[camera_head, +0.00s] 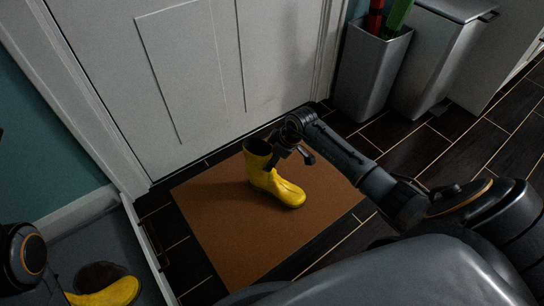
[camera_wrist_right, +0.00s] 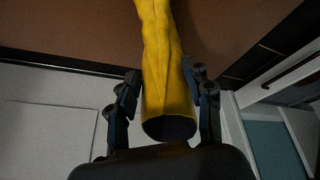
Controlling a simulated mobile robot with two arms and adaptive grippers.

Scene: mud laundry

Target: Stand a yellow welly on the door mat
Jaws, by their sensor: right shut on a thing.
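A yellow welly (camera_head: 264,180) is upright over the middle of the brown door mat (camera_head: 215,225), its toe towards the lower right. I cannot tell whether its sole touches the mat. My right gripper (camera_head: 283,150) is shut on the welly's shaft near the top. In the right wrist view, the two fingers of the right gripper (camera_wrist_right: 165,88) press on either side of the yellow shaft (camera_wrist_right: 160,45), with its dark opening closest to the camera. A second yellow welly (camera_head: 118,293) lies at the bottom left, partly cut off. My left gripper is out of view.
A white panelled door (camera_head: 190,75) stands behind the mat. A grey metal bin (camera_head: 370,75) with red and green items in it stands right of the door, beside a larger lidded bin (camera_head: 435,60). Dark floor tiles (camera_head: 455,150) surround the mat.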

